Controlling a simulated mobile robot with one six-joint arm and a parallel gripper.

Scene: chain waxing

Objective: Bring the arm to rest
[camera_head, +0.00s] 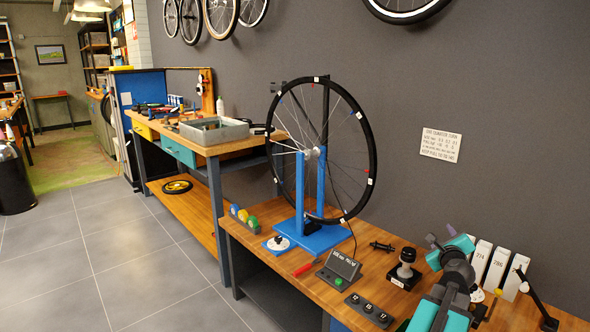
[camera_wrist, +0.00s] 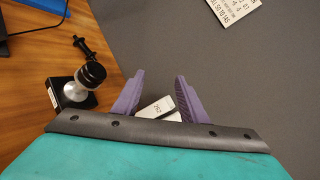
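My gripper (camera_wrist: 159,75) shows in the wrist view with its two purple fingers spread apart. Nothing is between the fingertips except the grey wall and a white box behind them. In the head view my arm, teal and dark grey, is folded at the bottom right over the wooden bench (camera_head: 315,285). The fingers are hard to make out there. The gripper holds nothing that I can see.
A bicycle wheel (camera_head: 370,178) stands in a blue stand (camera_head: 299,195) on the bench. A silver-and-black knobbed post (camera_head: 405,270), also in the wrist view (camera_wrist: 82,85), and white boxes (camera_head: 497,268) are near my arm. A sign (camera_head: 440,145) is on the wall. Floor (camera_head: 110,265) at left is clear.

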